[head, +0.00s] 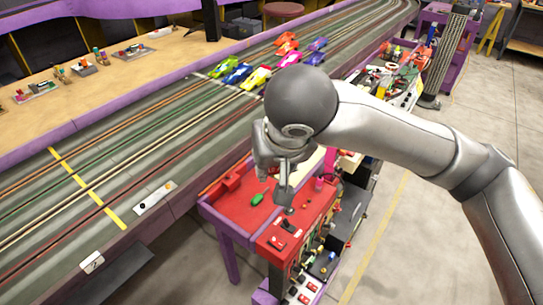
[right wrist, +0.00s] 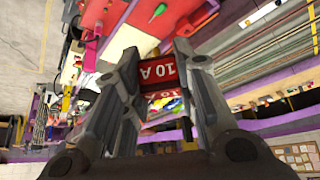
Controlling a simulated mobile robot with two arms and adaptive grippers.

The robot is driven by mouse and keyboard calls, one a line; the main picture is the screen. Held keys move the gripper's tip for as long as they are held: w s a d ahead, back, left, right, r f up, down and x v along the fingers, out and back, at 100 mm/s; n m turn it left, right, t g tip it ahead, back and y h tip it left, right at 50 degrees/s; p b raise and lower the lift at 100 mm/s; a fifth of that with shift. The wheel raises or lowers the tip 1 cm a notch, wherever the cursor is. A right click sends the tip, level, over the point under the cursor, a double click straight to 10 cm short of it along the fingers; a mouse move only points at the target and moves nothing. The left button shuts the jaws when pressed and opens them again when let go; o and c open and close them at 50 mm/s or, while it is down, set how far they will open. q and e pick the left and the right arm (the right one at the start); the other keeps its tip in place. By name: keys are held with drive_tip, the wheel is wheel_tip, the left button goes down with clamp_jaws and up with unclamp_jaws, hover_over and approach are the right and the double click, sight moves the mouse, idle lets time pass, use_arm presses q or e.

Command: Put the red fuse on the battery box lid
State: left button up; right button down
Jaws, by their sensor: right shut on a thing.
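My right gripper (head: 283,190) is above the red-topped bench (head: 232,208), and its fingers point down. The right wrist view shows it (right wrist: 158,62) shut on the red fuse (right wrist: 160,71), which is marked "10 A" in white and sits between the two fingers. In the head view I cannot make out the fuse at the gripper. I cannot tell for sure which surface is the battery box lid. A dark box (head: 347,217) stands at the bench's right side. My left gripper is not in view.
A small green piece (head: 257,199) lies on the red top, left of the gripper. A black switch-like part (head: 290,226) stands near the front. Several slot cars (head: 238,74) sit on the grey track (head: 110,150) behind. Bare floor (head: 430,230) lies to the right.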

drive_tip(key=n, duration=0.1)
drive_tip(key=f+n+y, duration=0.1)
drive_tip(key=d+f+n, duration=0.1)
drive_tip(key=shift+s+d+g+y, duration=0.1)
drive_tip(key=shift+s+g+y, duration=0.2)
drive_tip(key=s+d+f+n+g+y, duration=0.2)
drive_tip(key=f+n, duration=0.4)
drive_tip(key=n, duration=0.5)
drive_tip(key=d+g+y, duration=0.1)
drive_tip(key=g, duration=0.1)
drive_tip(key=shift+f+n+g, duration=0.25)
drive_tip(key=shift+n+g, duration=0.05)
drive_tip(key=shift+g, duration=0.1)
drive_tip(key=shift+d, duration=0.1)
